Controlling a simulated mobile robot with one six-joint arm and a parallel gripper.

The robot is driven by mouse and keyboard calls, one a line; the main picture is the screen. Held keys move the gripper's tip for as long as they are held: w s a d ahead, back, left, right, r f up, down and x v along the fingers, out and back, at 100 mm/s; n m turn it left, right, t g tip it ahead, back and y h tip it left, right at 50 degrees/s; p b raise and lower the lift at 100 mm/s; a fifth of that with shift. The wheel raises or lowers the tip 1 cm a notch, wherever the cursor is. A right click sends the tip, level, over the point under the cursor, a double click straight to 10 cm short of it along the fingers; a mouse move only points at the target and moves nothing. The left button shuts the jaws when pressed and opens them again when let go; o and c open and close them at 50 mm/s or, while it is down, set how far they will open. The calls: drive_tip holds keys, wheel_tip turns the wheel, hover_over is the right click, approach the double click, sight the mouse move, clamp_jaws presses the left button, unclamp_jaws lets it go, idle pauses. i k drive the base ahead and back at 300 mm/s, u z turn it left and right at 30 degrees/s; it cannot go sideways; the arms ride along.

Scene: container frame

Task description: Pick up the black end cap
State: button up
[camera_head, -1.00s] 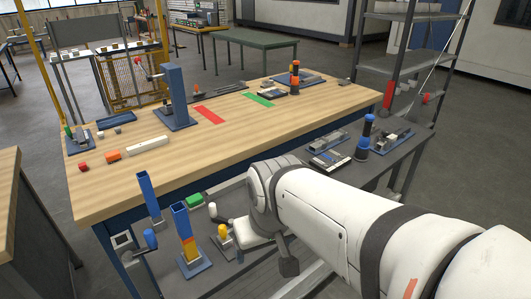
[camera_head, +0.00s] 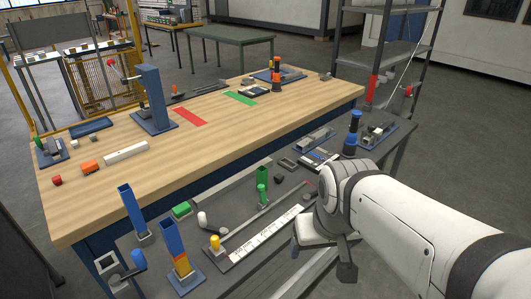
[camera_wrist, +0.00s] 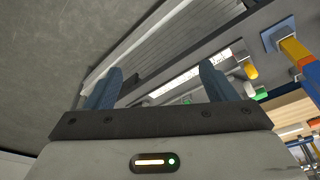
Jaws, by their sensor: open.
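My gripper (camera_wrist: 160,84) is open, with two blue fingers spread wide and nothing between them in the wrist view. In the head view its white body (camera_head: 312,232) is over the front of the grey lower bench. I cannot pick out the black end cap for certain.
The grey bench (camera_head: 233,207) holds a white marked strip (camera_head: 268,236), a green upright piece (camera_head: 262,188), blue posts (camera_head: 174,240) and a yellow-topped part (camera_head: 215,243). Behind it is the wooden table (camera_head: 205,145) with a blue stand (camera_head: 153,95). A shelf rack stands at the right.

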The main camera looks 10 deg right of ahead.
sight(278, 178)
drive_tip(key=u, duration=3.6)
drive_tip(key=k, duration=1.95)
drive_tip(key=z, duration=1.7)
drive_tip(key=i, duration=0.55)
drive_tip(key=z, duration=0.1)
